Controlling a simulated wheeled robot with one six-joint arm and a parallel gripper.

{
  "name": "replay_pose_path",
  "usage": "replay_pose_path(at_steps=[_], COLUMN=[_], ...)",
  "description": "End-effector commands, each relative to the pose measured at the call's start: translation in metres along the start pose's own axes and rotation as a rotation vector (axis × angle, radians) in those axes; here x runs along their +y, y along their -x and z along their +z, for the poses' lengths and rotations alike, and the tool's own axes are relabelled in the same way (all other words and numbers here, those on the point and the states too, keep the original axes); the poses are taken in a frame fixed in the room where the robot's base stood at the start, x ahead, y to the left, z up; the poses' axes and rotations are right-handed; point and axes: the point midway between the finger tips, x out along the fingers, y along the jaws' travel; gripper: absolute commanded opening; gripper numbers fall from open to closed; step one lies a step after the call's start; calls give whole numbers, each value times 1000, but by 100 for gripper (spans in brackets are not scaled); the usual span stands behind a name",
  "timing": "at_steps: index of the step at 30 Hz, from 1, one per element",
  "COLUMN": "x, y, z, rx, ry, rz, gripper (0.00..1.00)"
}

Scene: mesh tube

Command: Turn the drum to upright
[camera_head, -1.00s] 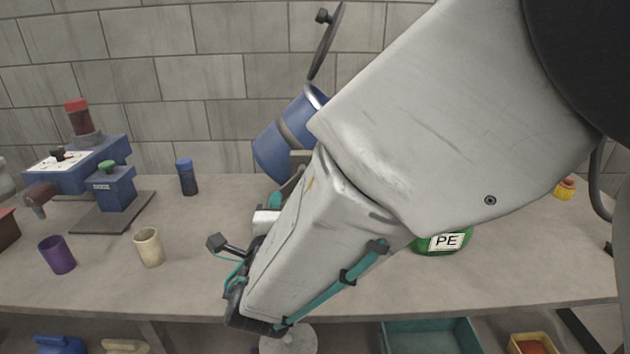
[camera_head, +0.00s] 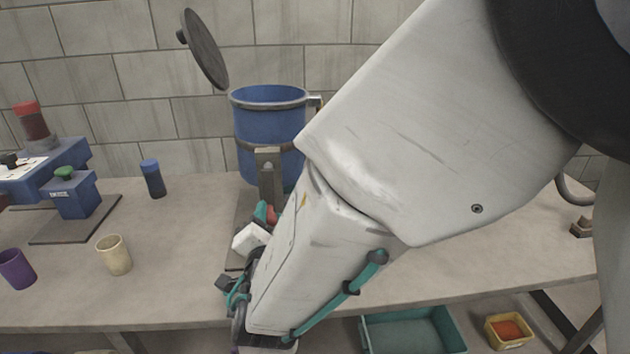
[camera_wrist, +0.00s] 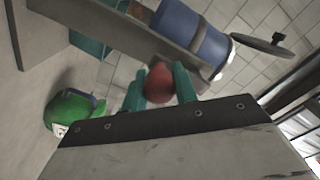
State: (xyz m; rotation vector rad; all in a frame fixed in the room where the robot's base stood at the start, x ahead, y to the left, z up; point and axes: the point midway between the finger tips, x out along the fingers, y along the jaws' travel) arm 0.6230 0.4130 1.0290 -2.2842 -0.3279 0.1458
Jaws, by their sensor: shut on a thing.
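The blue drum (camera_head: 268,118) stands about upright in its grey stand (camera_head: 268,172), its open mouth facing up. In the wrist view the drum (camera_wrist: 193,38) shows above my fingers. The dark round lid (camera_head: 204,50) is apart from the rim, up and to the left in the head view. My gripper (camera_wrist: 160,80) has its teal fingers shut on a red knob (camera_wrist: 158,88) beside the stand. The knob is partly hidden by a finger in the head view (camera_head: 271,215). My arm hides the drum's lower right side.
A cream cup (camera_head: 114,256), a purple cup (camera_head: 17,268) and a blue-capped dark bottle (camera_head: 152,178) stand left on the bench. A green container (camera_wrist: 75,110) shows in the wrist view. Bins (camera_head: 415,332) sit below the bench.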

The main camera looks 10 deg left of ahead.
Motion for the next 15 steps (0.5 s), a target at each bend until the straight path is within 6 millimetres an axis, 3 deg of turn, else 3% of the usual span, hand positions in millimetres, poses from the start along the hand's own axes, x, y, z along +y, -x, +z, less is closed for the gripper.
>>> replay_pose_path(at_steps=[15], x=[0], y=[-2], z=[-4], rx=[5], ry=[47], rz=[-4], gripper=[0])
